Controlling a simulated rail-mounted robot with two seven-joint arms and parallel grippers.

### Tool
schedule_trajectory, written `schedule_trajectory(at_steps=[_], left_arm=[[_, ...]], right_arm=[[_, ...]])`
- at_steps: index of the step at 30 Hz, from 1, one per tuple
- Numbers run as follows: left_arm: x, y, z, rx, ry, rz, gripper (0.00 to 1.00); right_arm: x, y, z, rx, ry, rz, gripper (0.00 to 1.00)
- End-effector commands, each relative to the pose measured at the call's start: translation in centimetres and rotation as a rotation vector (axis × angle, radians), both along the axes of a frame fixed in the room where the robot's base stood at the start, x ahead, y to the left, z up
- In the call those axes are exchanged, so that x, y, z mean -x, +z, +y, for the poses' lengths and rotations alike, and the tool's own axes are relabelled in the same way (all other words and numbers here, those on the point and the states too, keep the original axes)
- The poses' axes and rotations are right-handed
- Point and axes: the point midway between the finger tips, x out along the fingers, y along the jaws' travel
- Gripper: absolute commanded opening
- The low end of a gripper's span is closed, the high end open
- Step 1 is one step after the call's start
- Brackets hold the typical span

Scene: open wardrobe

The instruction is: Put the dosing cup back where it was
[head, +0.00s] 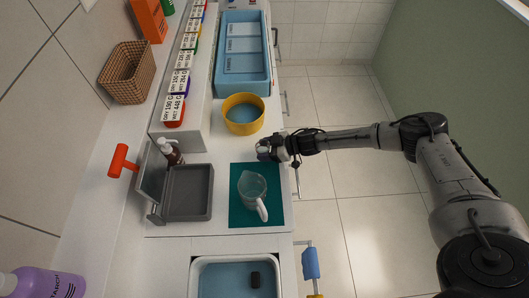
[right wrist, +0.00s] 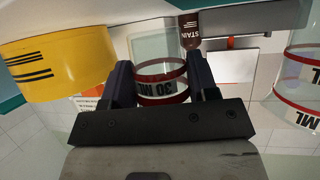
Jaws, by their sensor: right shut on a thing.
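The dosing cup (right wrist: 158,88) is a small clear cup with red bands and a "30 ML" mark. In the right wrist view it sits between the two dark fingers of my right gripper (head: 268,151), which is shut on it. In the head view the gripper is at the counter's front edge, by the upper edge of the green mat (head: 236,217). The cup is too small there to make out clearly. A clear measuring jug (head: 252,188) with a white handle stands on the mat; part of it shows at the right of the right wrist view (right wrist: 300,80). My left gripper is out of view.
A yellow round tub (head: 243,113) stands close above the gripper. A grey open box (head: 188,192) and a brown bottle (head: 171,154) are left of the mat. A blue tray (head: 243,52) lies further up, a sink (head: 238,262) below. Bare counter lies between tub and mat.

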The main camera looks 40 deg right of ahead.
Motion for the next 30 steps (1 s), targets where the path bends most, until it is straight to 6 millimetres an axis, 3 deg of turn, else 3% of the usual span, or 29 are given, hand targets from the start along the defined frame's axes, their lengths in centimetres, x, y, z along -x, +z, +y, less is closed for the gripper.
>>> schedule_trajectory(at_steps=[3,15,16,23,30], left_arm=[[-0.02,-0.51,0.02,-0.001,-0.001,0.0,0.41],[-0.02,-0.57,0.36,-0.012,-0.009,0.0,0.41],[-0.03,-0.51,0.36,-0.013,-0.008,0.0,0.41],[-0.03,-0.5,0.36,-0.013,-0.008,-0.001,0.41],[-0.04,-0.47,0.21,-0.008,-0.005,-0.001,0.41]], right_arm=[[0.01,-1.5,0.05,-0.002,0.0,0.0,0.29],[0.02,-1.85,0.04,-0.001,0.001,0.0,0.29],[0.02,-1.77,0.02,-0.001,0.0,-0.001,0.57],[0.02,-1.75,0.04,-0.001,0.001,0.0,0.79],[0.02,-1.67,0.03,-0.001,0.001,0.0,0.8]])
